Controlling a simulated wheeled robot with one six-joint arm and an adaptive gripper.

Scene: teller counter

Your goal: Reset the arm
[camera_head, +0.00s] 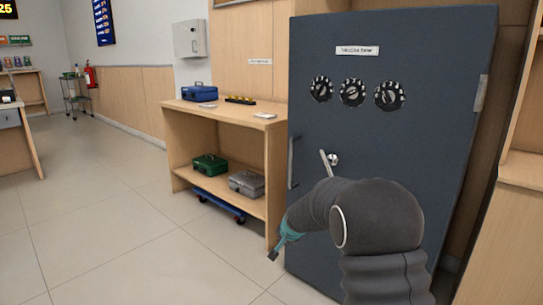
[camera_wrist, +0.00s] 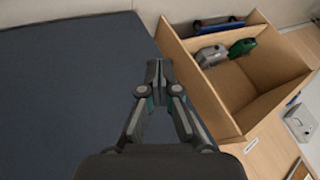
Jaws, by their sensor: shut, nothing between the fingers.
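My arm reaches in front of the dark blue-grey safe (camera_head: 390,150) in the head view. My gripper (camera_head: 273,256) points down and left, near the safe's lower left edge, with its tips small in this view. In the wrist view my gripper (camera_wrist: 157,68) is shut and empty, its fingertips together. The safe (camera_wrist: 65,80) fills the left of the wrist view. The safe's door is closed, with three dials, a lever and a vertical handle on its front. My arm hides part of the safe's lower front.
A wooden shelf unit (camera_head: 218,113) stands left of the safe, close to my gripper. It holds a blue box (camera_head: 199,93), a green box (camera_head: 210,165) and a grey box (camera_head: 246,183). A blue wheeled dolly (camera_head: 218,204) is beneath. The floor (camera_head: 110,210) at left is clear.

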